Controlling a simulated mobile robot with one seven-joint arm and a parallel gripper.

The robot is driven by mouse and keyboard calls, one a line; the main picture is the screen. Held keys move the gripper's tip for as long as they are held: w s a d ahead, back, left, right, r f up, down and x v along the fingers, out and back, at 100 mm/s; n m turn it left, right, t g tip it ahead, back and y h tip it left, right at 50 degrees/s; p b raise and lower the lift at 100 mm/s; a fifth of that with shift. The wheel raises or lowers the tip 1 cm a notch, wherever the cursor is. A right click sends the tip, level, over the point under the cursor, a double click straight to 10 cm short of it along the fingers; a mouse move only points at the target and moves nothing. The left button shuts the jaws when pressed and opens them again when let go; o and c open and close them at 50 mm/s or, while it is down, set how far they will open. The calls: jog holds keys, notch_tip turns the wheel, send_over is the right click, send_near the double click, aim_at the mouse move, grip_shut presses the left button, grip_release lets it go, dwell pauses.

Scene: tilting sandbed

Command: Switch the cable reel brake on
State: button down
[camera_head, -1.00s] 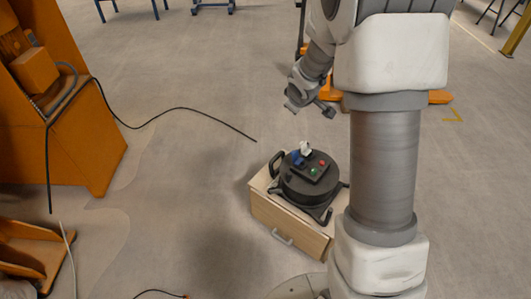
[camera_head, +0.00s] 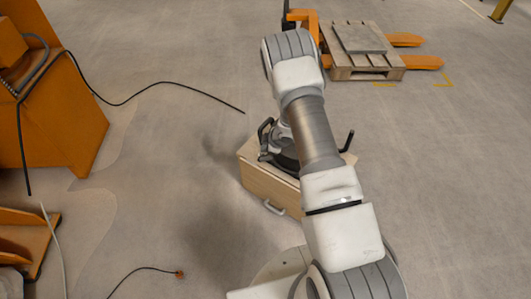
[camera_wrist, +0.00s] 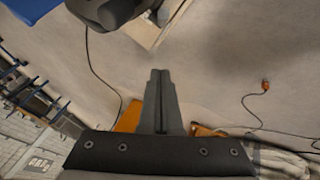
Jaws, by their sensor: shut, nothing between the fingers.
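In the head view, the black cable reel (camera_head: 284,161) sits on a light wooden drawer box (camera_head: 268,186). My arm crosses in front and hides most of it; a side handle, part of the body and a foot show. Its top panel and brake are hidden. My gripper is hidden in the head view. In the wrist view my gripper (camera_wrist: 160,73) has its two fingers together and empty. A dark rounded part, which looks like the reel (camera_wrist: 105,12), is cut off by the top edge, left of the fingertips. No brake can be made out.
An orange machine (camera_head: 75,125) with a black cable stands at the left. A loose cable with an orange plug (camera_head: 180,274) lies on the floor; the plug (camera_wrist: 265,86) also shows in the wrist view. A pallet (camera_head: 360,67) on an orange pallet truck is behind. Floor at right is clear.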

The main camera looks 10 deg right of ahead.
jog(key=b, duration=0.3)
send_over(266, 158)
jog(key=a, duration=0.4)
notch_tip(266, 158, down, 8)
jog(key=d, duration=0.1)
jog(key=d+f+b, duration=0.1)
jog(key=d+f, duration=0.1)
jog(key=shift+s+d, duration=0.25)
jog(key=shift+s, duration=0.15)
